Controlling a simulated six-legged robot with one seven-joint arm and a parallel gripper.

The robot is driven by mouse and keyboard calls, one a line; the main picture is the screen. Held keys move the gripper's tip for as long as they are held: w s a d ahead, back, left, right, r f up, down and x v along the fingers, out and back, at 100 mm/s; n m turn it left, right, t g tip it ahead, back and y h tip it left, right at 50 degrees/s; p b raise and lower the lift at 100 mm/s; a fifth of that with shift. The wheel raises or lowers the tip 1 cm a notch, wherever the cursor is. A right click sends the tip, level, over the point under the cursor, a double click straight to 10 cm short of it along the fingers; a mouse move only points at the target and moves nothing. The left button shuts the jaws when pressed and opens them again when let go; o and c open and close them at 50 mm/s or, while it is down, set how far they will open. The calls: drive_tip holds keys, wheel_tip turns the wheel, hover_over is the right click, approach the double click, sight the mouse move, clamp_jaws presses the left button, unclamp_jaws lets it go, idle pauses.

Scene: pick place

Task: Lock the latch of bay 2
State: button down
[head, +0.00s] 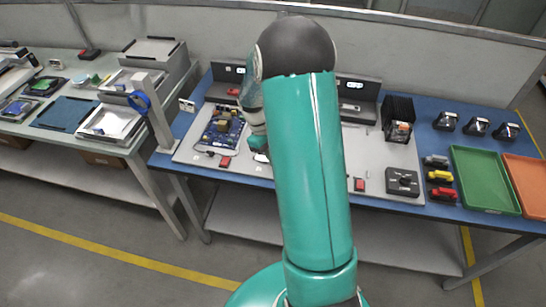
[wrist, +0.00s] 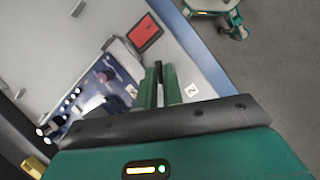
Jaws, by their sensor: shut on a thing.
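In the wrist view my gripper (wrist: 160,82) has its green fingers close together around a narrow dark piece (wrist: 158,70). I cannot tell for sure whether this piece is the latch of bay 2. Small white labels flank the fingers, and the right one (wrist: 191,90) seems to read 2. A blue circuit board (wrist: 88,95) lies just left of the fingers on a light grey panel (wrist: 55,55). In the head view this board (head: 222,130) sits left of my arm, which hides the fingers and the middle bay.
A red block (wrist: 145,32) lies above the fingers in the wrist view. On the blue bench (head: 430,125) are a black knob box (head: 403,182), a black rack (head: 398,110), a green tray (head: 484,180) and an orange tray (head: 526,184). A second table stands left.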

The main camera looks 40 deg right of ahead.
drive_tip(key=m, duration=0.2)
drive_tip(key=m+y, duration=0.1)
drive_tip(key=m, duration=0.1)
drive_tip(key=m+y, duration=0.1)
drive_tip(key=m, duration=0.1)
drive_tip(key=shift+d+r, duration=0.1)
drive_tip(key=shift+d, duration=0.2)
drive_tip(key=m+y, duration=0.1)
drive_tip(key=m, duration=0.2)
drive_tip(key=m+t+y, duration=0.1)
drive_tip(key=m, duration=0.2)
drive_tip(key=shift+d, duration=0.15)
drive_tip(key=shift+s, duration=0.1)
drive_tip(key=c, duration=1.5)
unclamp_jaws()
drive_tip(key=shift+c, duration=0.2)
drive_tip(key=v, duration=1.3)
drive_tip(key=shift+d+r, duration=0.3)
drive_tip(key=shift+d, duration=0.05)
